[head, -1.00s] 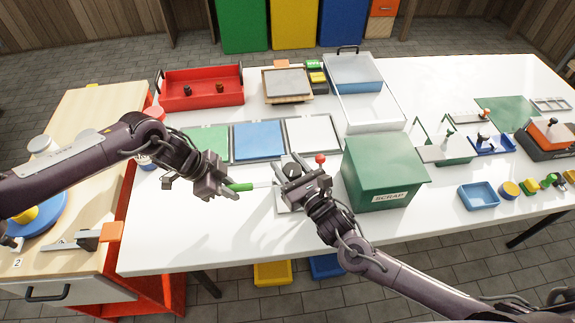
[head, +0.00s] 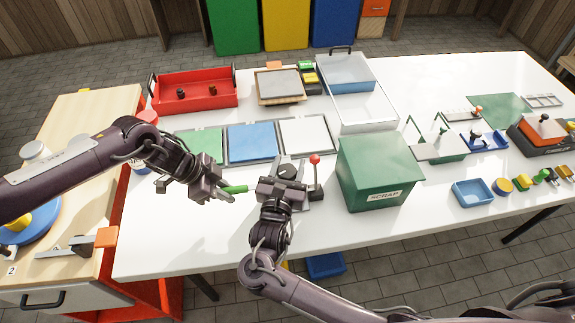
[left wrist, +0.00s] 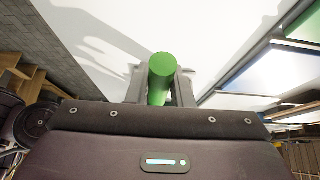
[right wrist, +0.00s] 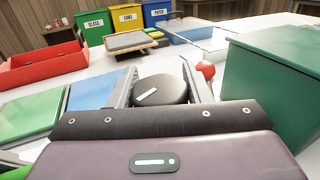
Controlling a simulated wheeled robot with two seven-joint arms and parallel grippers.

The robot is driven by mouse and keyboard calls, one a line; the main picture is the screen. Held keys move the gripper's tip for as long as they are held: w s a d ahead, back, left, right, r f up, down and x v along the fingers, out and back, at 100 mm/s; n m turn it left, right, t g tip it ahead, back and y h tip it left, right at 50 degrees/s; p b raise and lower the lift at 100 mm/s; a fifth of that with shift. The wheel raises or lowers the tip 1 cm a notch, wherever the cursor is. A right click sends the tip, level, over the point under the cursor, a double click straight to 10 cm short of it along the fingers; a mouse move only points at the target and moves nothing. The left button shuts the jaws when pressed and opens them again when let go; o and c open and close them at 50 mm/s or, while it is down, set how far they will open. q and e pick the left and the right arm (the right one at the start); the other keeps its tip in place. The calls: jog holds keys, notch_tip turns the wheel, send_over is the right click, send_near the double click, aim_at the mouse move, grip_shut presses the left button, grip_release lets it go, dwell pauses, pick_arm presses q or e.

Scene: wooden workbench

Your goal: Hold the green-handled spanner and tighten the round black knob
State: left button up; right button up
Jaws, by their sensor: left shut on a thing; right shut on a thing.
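My left gripper (head: 224,194) is shut on the green handle of the spanner (head: 236,189), over the white table left of my right gripper. The green handle (left wrist: 161,75) stands between its fingers in the left wrist view. My right gripper (head: 287,173) is shut on the round black knob (head: 288,172). In the right wrist view the black knob (right wrist: 160,90), with a white mark on top, sits between the two fingers. The far end of the spanner and the knob's base are mostly hidden by my right gripper.
A red-topped lever (head: 315,160) stands just right of the knob. The green scrap box (head: 370,175) is further right. Green, blue and white panels (head: 257,142) lie behind. A red tray (head: 195,91) is at the back left. The table front is clear.

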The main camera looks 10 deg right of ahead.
jog(key=shift+d+r+m+h, duration=0.1)
jog(key=shift+r+m+h, duration=0.15)
jog(key=shift+m+h, duration=0.2)
jog(key=o, duration=1)
jog(key=shift+f, duration=0.15)
jog(key=shift+f+n, duration=0.1)
jog(key=shift+n, duration=0.15)
